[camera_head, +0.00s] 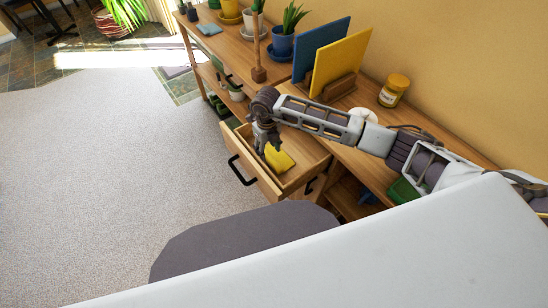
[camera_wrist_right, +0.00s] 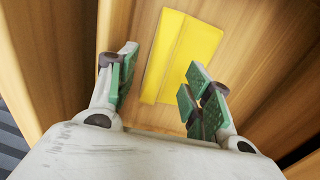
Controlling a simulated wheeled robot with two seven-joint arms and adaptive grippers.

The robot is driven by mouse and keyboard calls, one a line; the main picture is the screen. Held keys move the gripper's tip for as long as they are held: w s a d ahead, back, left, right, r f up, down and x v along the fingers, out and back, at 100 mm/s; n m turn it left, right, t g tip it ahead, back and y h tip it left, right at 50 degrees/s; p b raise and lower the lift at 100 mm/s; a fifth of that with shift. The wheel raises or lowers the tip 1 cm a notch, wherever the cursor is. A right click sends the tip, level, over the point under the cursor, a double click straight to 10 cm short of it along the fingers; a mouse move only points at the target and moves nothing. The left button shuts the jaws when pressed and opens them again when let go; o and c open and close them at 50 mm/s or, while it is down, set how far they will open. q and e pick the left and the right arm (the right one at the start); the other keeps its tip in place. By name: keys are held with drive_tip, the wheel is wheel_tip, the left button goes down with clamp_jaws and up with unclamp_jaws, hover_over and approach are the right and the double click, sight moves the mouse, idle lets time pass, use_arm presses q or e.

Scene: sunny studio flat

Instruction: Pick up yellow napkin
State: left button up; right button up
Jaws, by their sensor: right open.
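The yellow napkin (camera_head: 279,159) lies flat and folded on the bottom of an open wooden drawer (camera_head: 306,152). My right gripper (camera_head: 268,149) reaches down into the drawer, beside and above the napkin. In the right wrist view, the napkin (camera_wrist_right: 181,58) lies beyond the open fingers (camera_wrist_right: 160,88), roughly between them. The fingers stand apart with nothing between their pads. How much height is left between the fingertips and the napkin is hard to tell. My left gripper does not show.
The drawer front with its black handle (camera_head: 241,171) sticks out over the carpet. On the cabinet top stand a yellow board (camera_head: 341,62), a blue board (camera_head: 318,50), a yellow-lidded jar (camera_head: 394,90) and potted plants (camera_head: 284,38). Open carpet (camera_head: 110,150) lies to the left.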

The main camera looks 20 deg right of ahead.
sight(268, 157)
drive_tip(key=shift+s+f, duration=0.2)
drive_tip(key=shift+f, duration=1.95)
drive_tip(key=c, duration=1.1)
drive_tip(key=shift+r, duration=0.1)
drive_tip(key=shift+r, duration=4.95)
